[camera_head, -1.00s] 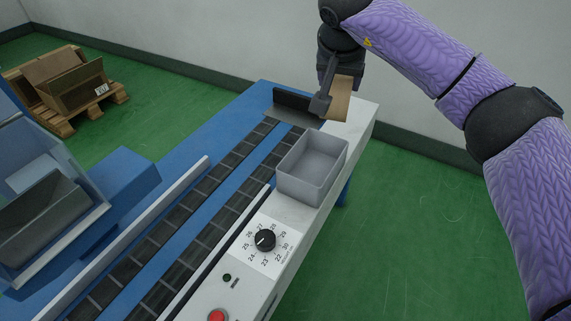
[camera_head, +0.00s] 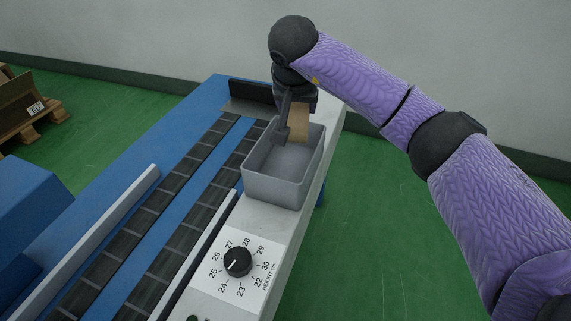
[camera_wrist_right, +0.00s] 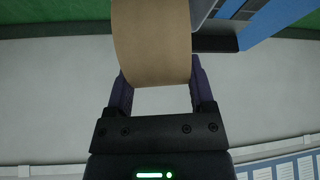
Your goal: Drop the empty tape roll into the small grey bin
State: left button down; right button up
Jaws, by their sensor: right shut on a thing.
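The empty tape roll (camera_head: 299,127) is a brown cardboard ring, and it also fills the top of the right wrist view (camera_wrist_right: 152,45). My right gripper (camera_head: 288,134) is shut on it, with dark fingers on both sides of the roll in the wrist view. The small grey bin (camera_head: 272,188) is an open rectangular box on the light edge of the conveyor machine. The gripper and roll are at the far part of the bin's opening, seemingly just above or within it; the exact height is hard to tell. The bin looks empty where its inside shows. My left gripper is not in view.
A black dial (camera_head: 238,261) on a white scale plate sits in front of the bin. Conveyor tracks (camera_head: 165,205) run left of it, with a dark upright plate (camera_head: 252,92) at their far end. A pallet with a carton (camera_head: 22,108) stands far left on the green floor.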

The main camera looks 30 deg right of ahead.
jog(key=o, duration=1.2)
jog(key=shift+c, duration=0.2)
jog(key=shift+r, duration=0.3)
pick_arm(q)
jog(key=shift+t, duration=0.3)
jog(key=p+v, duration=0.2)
jog(key=p, duration=0.1)
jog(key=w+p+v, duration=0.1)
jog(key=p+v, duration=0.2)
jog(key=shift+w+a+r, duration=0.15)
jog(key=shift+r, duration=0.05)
pick_arm(e)
jog(key=v, duration=0.9)
jog(key=shift+s+r, duration=0.15)
jog(key=shift+s, duration=0.05)
jog(key=shift+a, duration=0.1)
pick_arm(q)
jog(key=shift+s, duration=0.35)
pick_arm(e)
jog(key=shift+s, duration=0.1)
